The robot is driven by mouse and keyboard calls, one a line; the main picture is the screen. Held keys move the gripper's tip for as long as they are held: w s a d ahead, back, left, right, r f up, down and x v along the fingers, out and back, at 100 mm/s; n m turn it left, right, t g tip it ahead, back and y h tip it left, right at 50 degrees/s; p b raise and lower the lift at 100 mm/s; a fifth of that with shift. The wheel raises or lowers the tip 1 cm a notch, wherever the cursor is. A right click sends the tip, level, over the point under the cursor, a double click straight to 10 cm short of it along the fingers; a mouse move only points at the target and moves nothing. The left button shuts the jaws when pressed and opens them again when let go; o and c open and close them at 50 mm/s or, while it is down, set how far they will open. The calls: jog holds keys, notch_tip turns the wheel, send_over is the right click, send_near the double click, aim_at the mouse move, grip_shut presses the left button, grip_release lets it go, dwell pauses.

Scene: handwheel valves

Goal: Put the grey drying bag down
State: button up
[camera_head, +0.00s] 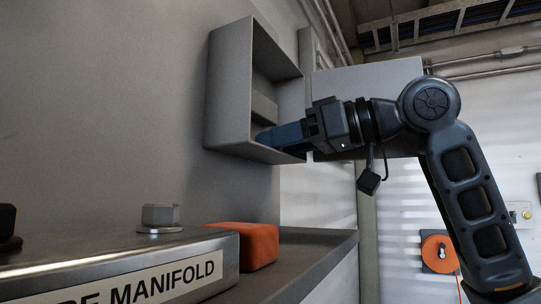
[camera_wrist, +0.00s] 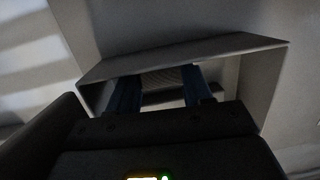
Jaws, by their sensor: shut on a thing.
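The grey drying bag (camera_wrist: 166,78) shows in the wrist view as a ribbed grey patch between the two blue fingers. My gripper (camera_head: 268,136) is shut on it, with its fingers reaching into an open grey wall box (camera_head: 227,95). The fingers also show in the wrist view (camera_wrist: 164,88), inside the box rim (camera_wrist: 225,46). In the head view a grey block shape (camera_head: 264,107) shows inside the box just above the fingertips; I cannot tell whether it is the bag. The box wall hides its floor, so contact below the bag cannot be seen.
Below the box, a dark ledge (camera_head: 318,245) runs along the wall. An orange block (camera_head: 250,245) sits beside the metal manifold (camera_head: 110,262) with a bolt head (camera_head: 160,217). A grey cabinet (camera_head: 375,80) stands behind my arm. An orange reel-like fitting (camera_head: 437,252) is at far right.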

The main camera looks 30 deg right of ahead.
jog(key=shift+s+d+r, duration=0.1)
jog(key=shift+s+r, duration=0.05)
jog(key=shift+r, duration=0.05)
jog(key=shift+f, duration=0.25)
jog(key=o, duration=1.2)
jog(key=shift+r, duration=0.25)
jog(key=b+v, duration=0.1)
jog(key=v, duration=1.1)
